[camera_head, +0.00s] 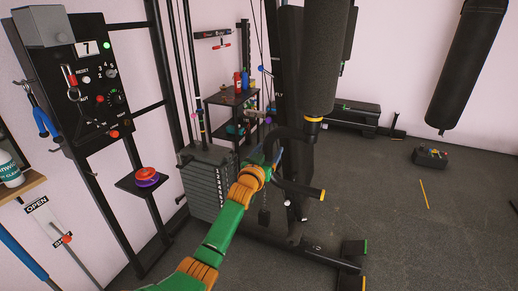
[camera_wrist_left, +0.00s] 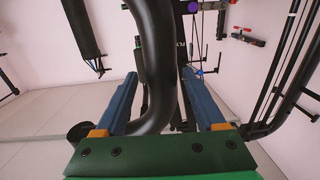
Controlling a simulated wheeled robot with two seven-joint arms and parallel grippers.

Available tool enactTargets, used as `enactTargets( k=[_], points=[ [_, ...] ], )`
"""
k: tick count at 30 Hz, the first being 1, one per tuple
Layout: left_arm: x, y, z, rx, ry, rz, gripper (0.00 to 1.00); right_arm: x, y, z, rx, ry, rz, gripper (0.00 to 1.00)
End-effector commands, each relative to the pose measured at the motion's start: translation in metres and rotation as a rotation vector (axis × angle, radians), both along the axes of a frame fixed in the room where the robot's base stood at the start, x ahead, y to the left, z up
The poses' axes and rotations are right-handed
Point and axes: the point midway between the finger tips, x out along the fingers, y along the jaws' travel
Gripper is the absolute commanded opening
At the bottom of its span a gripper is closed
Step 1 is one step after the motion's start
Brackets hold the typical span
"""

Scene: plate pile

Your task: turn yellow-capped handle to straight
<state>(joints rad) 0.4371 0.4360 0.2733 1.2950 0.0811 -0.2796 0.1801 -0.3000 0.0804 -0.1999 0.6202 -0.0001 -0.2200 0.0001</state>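My left gripper (camera_head: 272,152), on a green and orange arm, is at the machine's black curved tubing. In the left wrist view its blue fingers (camera_wrist_left: 160,76) are spread, one on each side of a thick black curved tube (camera_wrist_left: 160,100). Narrow gaps seem to show beside the tube, so no firm grip is visible. The yellow cap cannot be made out there. My right gripper is not in view.
A control panel (camera_head: 82,85) is at the far left. Open floor (camera_head: 440,230) lies to the right.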

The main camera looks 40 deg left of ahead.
Motion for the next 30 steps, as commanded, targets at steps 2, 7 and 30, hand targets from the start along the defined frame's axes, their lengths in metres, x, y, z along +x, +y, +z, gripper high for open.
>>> enactTargets(
  k=[2, 7, 30],
  points=[
    [-0.008, 0.002, 0.004, 0.001, 0.002, 0.001, 0.72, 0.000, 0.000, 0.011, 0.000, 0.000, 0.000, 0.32],
    [-0.025, 0.004, 0.004, 0.002, 0.001, 0.001, 0.72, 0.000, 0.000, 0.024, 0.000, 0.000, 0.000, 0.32],
    [-0.048, 0.009, 0.001, 0.003, -0.001, 0.004, 0.72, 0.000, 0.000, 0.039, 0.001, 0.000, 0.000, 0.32]
  ],
)
